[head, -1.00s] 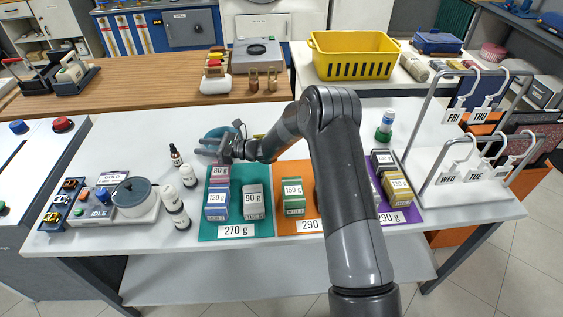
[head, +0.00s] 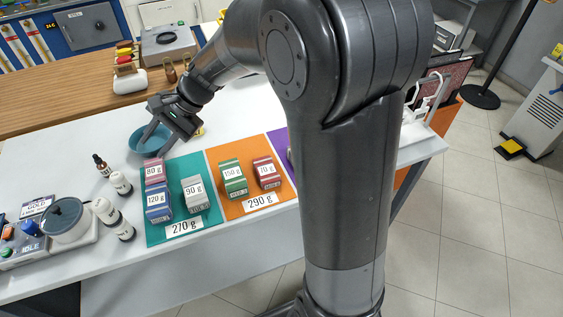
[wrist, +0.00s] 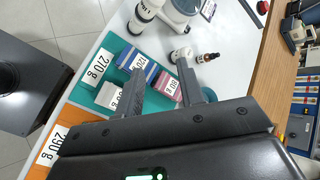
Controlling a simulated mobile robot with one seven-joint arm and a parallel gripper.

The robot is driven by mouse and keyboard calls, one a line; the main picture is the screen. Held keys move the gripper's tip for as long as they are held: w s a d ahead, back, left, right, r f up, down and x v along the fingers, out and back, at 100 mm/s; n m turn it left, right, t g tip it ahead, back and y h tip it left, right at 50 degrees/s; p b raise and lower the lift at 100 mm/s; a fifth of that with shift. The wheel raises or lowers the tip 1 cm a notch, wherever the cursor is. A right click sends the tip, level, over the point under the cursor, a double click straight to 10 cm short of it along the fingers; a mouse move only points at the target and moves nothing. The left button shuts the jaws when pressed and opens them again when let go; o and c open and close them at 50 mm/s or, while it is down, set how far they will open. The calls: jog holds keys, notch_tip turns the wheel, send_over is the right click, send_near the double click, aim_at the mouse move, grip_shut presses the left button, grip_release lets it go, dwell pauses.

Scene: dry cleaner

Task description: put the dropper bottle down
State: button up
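The dropper bottle (head: 101,165), small and amber with a dark dropper top, stands upright on the white table left of the teal bowl (head: 143,142). The wrist view shows the dropper bottle (wrist: 208,57) beyond and to the right of my fingers. My gripper (head: 163,138) is over the bowl, behind the teal mat. In the wrist view my gripper's fingers (wrist: 160,68) are spread apart with nothing held between them. The bottle is clear of the fingers.
Weighted boxes stand on the teal mat (head: 208,217) and orange mat (head: 214,162). White table behind the bowl is clear.

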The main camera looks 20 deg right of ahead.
jog(key=s+d+r+n+t+h, duration=0.2)
jog(key=s+d+n+h, duration=0.1)
jog(key=s+d, duration=0.7)
jog(key=s+d+r+n+t+h, duration=0.3)
jog(key=s+d+h, duration=0.3)
jog(key=s+d, duration=0.5)
jog(key=shift+s+d+r+n+t, duration=0.2)
jog(key=shift+d+n+t, duration=0.1)
jog(key=shift+n, duration=0.4)
